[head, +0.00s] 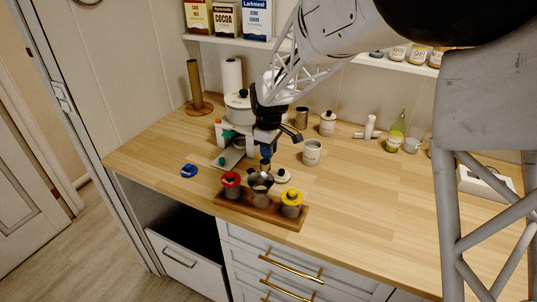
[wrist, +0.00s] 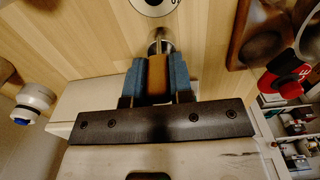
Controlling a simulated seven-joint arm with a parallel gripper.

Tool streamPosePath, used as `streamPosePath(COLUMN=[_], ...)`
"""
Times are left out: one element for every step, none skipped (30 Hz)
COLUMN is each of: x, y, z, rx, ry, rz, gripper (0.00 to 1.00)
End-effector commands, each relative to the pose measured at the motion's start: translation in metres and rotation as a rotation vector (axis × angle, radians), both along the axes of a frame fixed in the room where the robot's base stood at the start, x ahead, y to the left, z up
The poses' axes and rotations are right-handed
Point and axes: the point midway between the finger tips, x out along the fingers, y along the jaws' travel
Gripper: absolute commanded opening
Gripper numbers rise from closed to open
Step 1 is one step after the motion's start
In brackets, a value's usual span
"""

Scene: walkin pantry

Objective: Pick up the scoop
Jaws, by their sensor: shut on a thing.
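My gripper (head: 267,152) is over the counter, behind the small wooden tray. In the wrist view its two blue fingers (wrist: 158,78) are shut on a brown, wood-coloured handle (wrist: 157,75). A small shiny metal part (wrist: 160,45) shows just beyond the fingertips, in line with the handle; I take this to be the scoop. In the head view only a little of the scoop (head: 265,165) shows below the fingers, and the rest is hidden. I cannot tell whether it touches the counter.
The wooden tray (head: 228,207) close in front holds a red-lidded jar (head: 231,186), a metal funnel-shaped vessel (head: 260,182) and a yellow-lidded jar (head: 291,204). A labelled cup (head: 312,153) stands to the right. A blue-topped item (head: 189,171) lies left. The right-hand counter is mostly clear.

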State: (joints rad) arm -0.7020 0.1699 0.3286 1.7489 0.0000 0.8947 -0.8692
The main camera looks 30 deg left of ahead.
Motion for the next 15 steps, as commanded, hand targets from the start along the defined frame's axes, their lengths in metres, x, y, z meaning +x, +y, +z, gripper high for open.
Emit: streamPosePath(x=[0.0,0.0,0.001,0.001,0.001,0.001,0.001,0.0,0.0,0.0,0.0,0.0,0.0,0.0,0.0], y=[0.0,0.0,0.0,0.0,0.0,0.001,0.0,0.0,0.0,0.0,0.0,0.0,0.0,0.0,0.0], z=[0.007,0.01,0.016,0.02,0.025,0.031,0.036,0.041,0.047,0.051,0.055,0.06,0.064,0.067,0.071], rx=[0.002,0.002,0.002,0.002,0.002,0.002,0.002,0.002,0.002,0.002,0.002,0.001,0.001,0.001,0.001], ry=[-0.002,-0.002,-0.002,-0.002,-0.002,-0.003,-0.003,-0.003,-0.002,-0.002,-0.002,-0.002,-0.001,-0.001,-0.001], rz=[0.0,0.0,0.0,0.0,0.0,0.0,0.0,0.0,0.0,0.0,0.0,0.0,0.0,0.0,0.0], gripper=[0.0,0.0,0.0,0.0,0.0,0.0,0.0,0.0,0.0,0.0,0.0,0.0,0.0,0.0,0.0])
